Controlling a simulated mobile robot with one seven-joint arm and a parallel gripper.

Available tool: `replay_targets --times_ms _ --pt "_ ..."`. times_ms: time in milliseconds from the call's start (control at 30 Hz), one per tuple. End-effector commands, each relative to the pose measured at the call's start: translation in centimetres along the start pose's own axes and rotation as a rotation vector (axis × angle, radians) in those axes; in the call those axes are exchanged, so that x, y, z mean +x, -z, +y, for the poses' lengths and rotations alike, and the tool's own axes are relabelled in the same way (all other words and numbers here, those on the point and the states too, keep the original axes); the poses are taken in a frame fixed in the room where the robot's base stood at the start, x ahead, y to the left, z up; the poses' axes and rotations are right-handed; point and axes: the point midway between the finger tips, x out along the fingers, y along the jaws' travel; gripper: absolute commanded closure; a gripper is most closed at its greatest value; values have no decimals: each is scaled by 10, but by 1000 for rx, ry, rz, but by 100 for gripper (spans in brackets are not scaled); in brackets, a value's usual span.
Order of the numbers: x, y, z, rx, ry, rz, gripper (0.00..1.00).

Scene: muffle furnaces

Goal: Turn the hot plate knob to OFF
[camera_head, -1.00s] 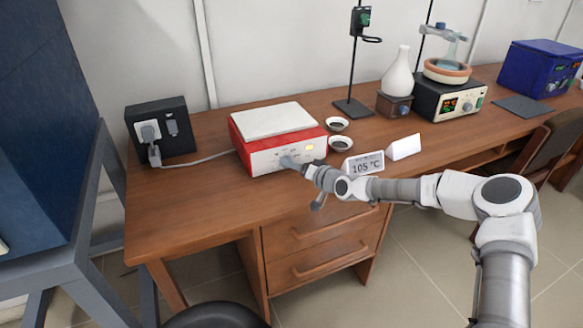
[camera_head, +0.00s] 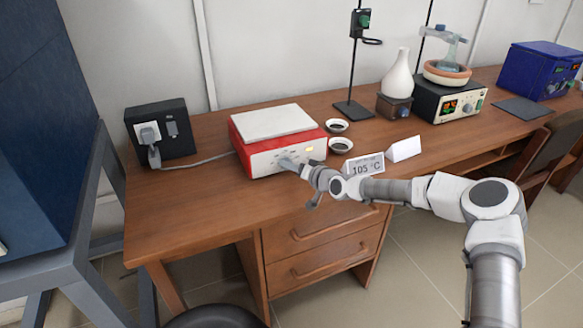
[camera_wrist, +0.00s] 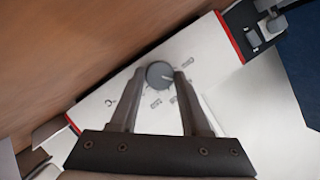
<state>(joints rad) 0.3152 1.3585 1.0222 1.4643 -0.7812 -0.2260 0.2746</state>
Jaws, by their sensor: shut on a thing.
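The hot plate (camera_head: 266,122) is a red and white box with a white top, standing on the wooden desk. In the wrist view its white front panel (camera_wrist: 208,60) carries a round grey knob (camera_wrist: 160,73) with small marks around it. The marks are too small to read, so the knob's setting cannot be told. My gripper (camera_wrist: 159,76) is at the panel, with one finger on each side of the knob, shut on it.
Two small dishes (camera_head: 339,145) sit beside the hot plate. A cord runs to a black socket box (camera_head: 160,132). The desk's front left is clear.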

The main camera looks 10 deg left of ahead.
Motion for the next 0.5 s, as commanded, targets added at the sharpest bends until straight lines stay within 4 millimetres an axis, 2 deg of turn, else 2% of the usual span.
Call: replay_targets --times_ms 267,500 --pt "0 0 -2 -24 -9 -2 100" --pt "1 0 -3 -140 -54 -1 100"
